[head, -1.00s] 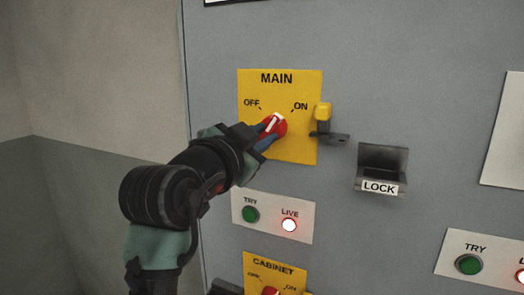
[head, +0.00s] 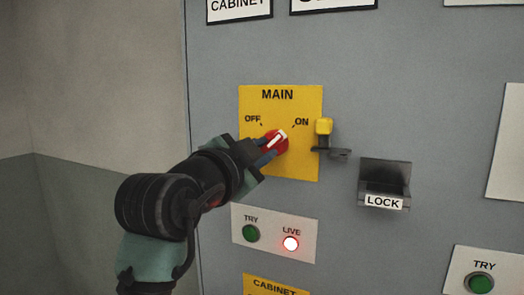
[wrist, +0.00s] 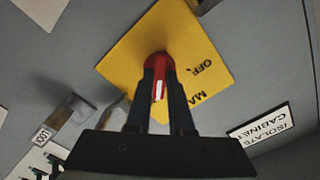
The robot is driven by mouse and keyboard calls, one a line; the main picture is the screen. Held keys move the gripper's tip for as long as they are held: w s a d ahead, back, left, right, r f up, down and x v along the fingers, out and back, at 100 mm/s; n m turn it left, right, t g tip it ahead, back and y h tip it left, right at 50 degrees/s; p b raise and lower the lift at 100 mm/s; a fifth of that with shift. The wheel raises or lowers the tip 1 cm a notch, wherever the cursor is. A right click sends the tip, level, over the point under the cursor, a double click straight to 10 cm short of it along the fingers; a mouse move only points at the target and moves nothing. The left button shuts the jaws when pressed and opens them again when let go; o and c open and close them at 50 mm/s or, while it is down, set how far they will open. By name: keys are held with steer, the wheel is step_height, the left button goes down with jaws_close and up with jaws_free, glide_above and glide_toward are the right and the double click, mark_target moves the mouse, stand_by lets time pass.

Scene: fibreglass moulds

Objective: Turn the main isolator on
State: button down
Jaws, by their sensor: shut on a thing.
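The main isolator is a red rotary knob (head: 281,145) with a white pointer on a yellow plate (head: 300,165) marked MAIN, OFF and ON. The pointer slants up and to the right, toward the ON mark. My gripper (head: 266,150) comes from the lower left and is shut on the knob. In the wrist view, the two dark fingers of my gripper (wrist: 161,88) lie on either side of the red knob (wrist: 158,60), with its white mark between them. The fingers hide part of the knob.
A metal LOCK holder (head: 384,178) is further right. Below are a green TRY button (head: 250,233) and a lit LIVE lamp (head: 291,243).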

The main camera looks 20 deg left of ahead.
steer(key=c, duration=0.8)
jaws_free()
steer(key=shift+s, duration=0.1)
steer(key=s+b, duration=0.3)
steer(key=s, duration=0.9)
steer(key=shift+s+a, duration=0.2)
steer(key=shift+s, duration=0.2)
steer(key=w+d+r+n+t+p, duration=0.1)
steer(key=d+r+n+t+p, duration=0.1)
steer(key=d+r+n+t, duration=0.65)
steer(key=s+d+r+p, duration=0.1)
steer(key=s+d+r, duration=0.1)
steer(key=s+d, duration=0.2)
steer(key=s+d+r+n+p, duration=0.1)
steer(key=s+d+r, duration=0.1)
steer(key=s+d, duration=0.2)
steer(key=d+t, duration=0.1)
steer(key=d, duration=0.2)
steer(key=shift+d+r+y, duration=0.15)
steer(key=shift+r+y, duration=0.15)
